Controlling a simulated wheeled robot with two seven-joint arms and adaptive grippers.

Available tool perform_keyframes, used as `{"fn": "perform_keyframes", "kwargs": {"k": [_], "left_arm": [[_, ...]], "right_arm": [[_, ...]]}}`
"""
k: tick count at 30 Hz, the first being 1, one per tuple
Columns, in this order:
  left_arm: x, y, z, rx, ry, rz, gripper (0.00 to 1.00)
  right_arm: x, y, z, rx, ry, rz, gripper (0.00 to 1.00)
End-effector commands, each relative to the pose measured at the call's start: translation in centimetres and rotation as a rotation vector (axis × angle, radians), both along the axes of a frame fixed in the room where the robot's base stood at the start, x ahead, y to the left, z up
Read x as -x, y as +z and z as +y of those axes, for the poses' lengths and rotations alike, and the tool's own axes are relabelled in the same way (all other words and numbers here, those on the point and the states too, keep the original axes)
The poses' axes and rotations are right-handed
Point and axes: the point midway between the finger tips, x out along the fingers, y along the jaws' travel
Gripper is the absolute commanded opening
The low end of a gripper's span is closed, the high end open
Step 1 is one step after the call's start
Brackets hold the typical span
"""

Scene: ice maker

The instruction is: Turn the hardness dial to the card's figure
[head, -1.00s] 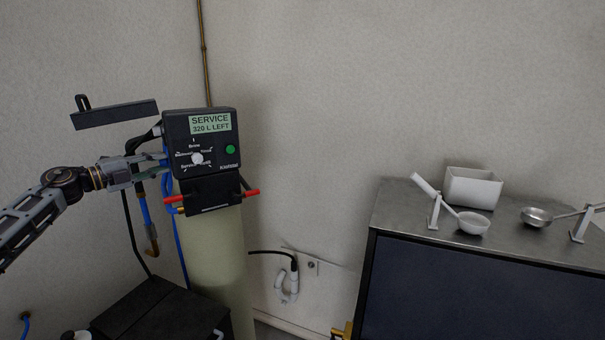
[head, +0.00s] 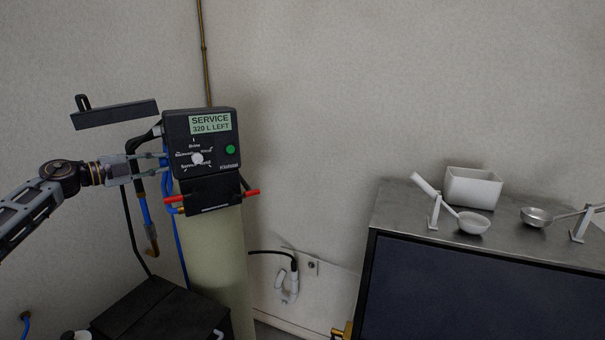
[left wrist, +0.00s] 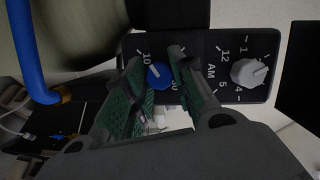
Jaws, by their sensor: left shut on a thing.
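The softener's black control head (head: 172,130) sits on top of a pale tank (head: 215,255) in the head view. In the left wrist view a blue dial (left wrist: 158,75) with a pale pointer mark is on its side panel, with the figures 10 and 30 beside it. My left gripper (head: 163,163) reaches the head's left side; in the left wrist view its green-padded fingers (left wrist: 163,72) are shut on the blue dial. I cannot make out a card with a figure. My right gripper is out of view.
A white dial (left wrist: 250,72) marked AM is beside the blue one. Blue hoses (head: 144,208) hang near my left gripper. The front has a selector knob (head: 197,158), green button (head: 230,149) and red-ended valve (head: 252,192). A metal-topped cabinet (head: 395,215) stands right.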

Motion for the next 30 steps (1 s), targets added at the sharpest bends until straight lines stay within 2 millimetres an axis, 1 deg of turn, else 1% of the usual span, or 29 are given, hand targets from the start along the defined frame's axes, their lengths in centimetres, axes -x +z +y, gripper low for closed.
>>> {"fn": "perform_keyframes", "kwargs": {"k": [1,8,17,18,21,30], "left_arm": [[0.00,-0.21,-0.01,-0.002,-0.001,0.003,0.08],[-0.02,-0.07,0.05,0.026,0.000,0.046,0.08],[-0.04,-0.02,0.02,0.104,0.000,0.170,0.08],[-0.03,-0.08,0.03,0.107,0.000,0.176,0.28],[-0.03,-0.09,0.03,0.107,-0.001,0.173,0.39],[-0.02,0.04,0.05,0.107,0.000,0.171,0.39]], "right_arm": [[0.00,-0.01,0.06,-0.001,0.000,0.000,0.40],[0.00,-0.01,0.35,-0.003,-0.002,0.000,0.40],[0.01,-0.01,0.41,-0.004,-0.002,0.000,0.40],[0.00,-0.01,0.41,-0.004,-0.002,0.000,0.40],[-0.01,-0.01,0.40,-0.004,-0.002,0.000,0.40],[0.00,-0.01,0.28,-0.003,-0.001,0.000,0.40]]}}
